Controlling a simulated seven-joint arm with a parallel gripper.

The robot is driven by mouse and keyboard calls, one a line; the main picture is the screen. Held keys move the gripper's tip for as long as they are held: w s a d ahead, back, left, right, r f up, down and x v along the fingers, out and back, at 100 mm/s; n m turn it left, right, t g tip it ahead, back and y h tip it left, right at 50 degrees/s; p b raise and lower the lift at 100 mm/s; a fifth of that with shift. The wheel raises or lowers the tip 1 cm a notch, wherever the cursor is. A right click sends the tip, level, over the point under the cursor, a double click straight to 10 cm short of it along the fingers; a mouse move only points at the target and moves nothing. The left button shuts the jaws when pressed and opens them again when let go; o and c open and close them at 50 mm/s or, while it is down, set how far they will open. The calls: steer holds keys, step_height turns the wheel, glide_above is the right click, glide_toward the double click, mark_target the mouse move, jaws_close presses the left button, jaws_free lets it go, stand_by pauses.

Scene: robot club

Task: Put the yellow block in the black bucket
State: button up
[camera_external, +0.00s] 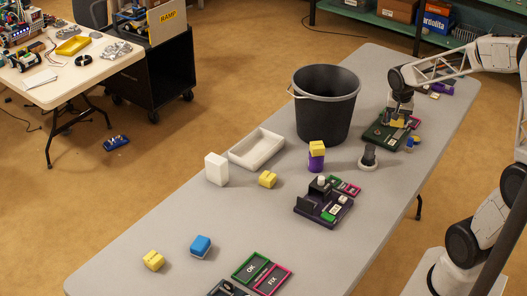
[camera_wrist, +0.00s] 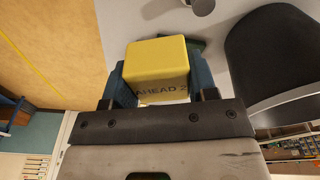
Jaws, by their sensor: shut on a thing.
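A yellow block (camera_wrist: 155,70) with the lettering "AHEAD 2" is held between the blue fingers of my gripper (camera_wrist: 158,85) in the wrist view. In the external view my gripper (camera_external: 399,112) is at the right of the table, over a dark green board, with the yellow block (camera_external: 397,123) low between its fingers. Whether the block still touches the board I cannot tell. The black bucket (camera_external: 325,115) stands upright to the left of my gripper, its wire handle folded down. The bucket (camera_wrist: 275,60) also shows at the right of the wrist view.
A green board (camera_external: 375,134) lies under my gripper. A dark knob-like piece (camera_external: 368,157) and a yellow-topped purple piece (camera_external: 317,160) stand before the bucket. A white tray (camera_external: 257,149), a white box (camera_external: 216,170), other yellow blocks (camera_external: 268,179) (camera_external: 153,260) and a blue block (camera_external: 200,245) lie leftward.

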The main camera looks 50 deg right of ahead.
step_height(320, 180, up, 5)
steer(key=shift+w+r, duration=0.1)
steer(key=shift+w, duration=0.05)
steer(key=w+d+m, duration=0.1)
steer(key=w+d, duration=0.3)
steer(key=w, duration=0.7)
steer(key=w+d+m, duration=0.2)
steer(key=w+d, duration=0.2)
steer(key=w, duration=0.8)
steer(key=w+d+m, duration=0.1)
steer(key=w+d, duration=0.3)
steer(key=w, duration=0.7)
step_height(320, 180, down, 19)
steer(key=shift+w+r+g, duration=0.15)
steer(key=shift+w+g, duration=0.15)
steer(key=shift+w, duration=0.05)
steer(key=shift+f, duration=3.1)
steer(key=shift+f, duration=1.85)
